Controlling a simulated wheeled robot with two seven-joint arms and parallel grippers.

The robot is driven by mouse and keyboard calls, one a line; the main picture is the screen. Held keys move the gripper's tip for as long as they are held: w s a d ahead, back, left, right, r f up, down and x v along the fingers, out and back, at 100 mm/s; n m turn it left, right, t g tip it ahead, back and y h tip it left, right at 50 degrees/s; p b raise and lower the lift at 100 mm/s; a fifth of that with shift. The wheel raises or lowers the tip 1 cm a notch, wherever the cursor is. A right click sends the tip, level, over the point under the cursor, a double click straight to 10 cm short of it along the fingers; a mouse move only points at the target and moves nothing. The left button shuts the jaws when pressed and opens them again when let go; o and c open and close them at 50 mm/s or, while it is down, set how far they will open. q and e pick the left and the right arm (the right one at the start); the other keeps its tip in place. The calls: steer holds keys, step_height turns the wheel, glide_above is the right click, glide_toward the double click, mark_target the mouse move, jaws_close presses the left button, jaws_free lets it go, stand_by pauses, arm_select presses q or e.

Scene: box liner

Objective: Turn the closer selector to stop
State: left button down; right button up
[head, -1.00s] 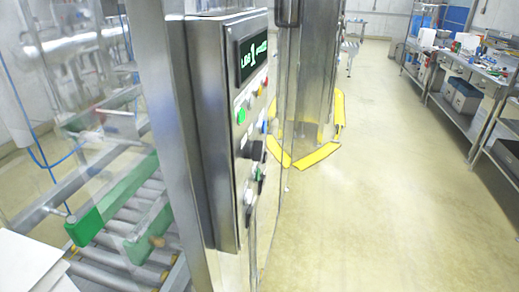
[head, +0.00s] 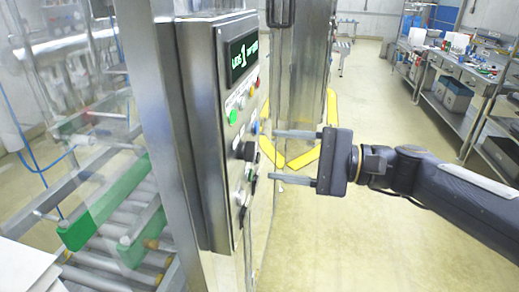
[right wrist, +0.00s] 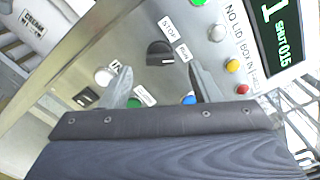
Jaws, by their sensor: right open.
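The control panel (head: 239,120) stands on a steel post. A black selector knob (head: 247,151) is on its face; the knob also shows in the right wrist view (right wrist: 160,53), beside labels reading STOP (right wrist: 168,24) and RUN (right wrist: 184,53). Its pointing direction is too small to tell surely. My right gripper (head: 271,157) is open and empty, its fingers pointing at the panel at about knob height. In the right wrist view the fingertips (right wrist: 160,76) lie either side of the knob, with no clear contact. My left gripper is not in view.
Below the knob are a white button (right wrist: 104,76) and another black selector (right wrist: 86,97). Green, blue, yellow and red buttons are nearby. A lit display (head: 244,55) is at the panel's top. A roller conveyor (head: 118,238) lies left; open floor lies right.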

mark_target(254, 153)
steer(key=x, duration=0.5)
steer(key=shift+p, duration=0.4)
steer(key=shift+c, duration=0.2)
steer(key=shift+f, duration=0.1)
steer(key=c, duration=0.9)
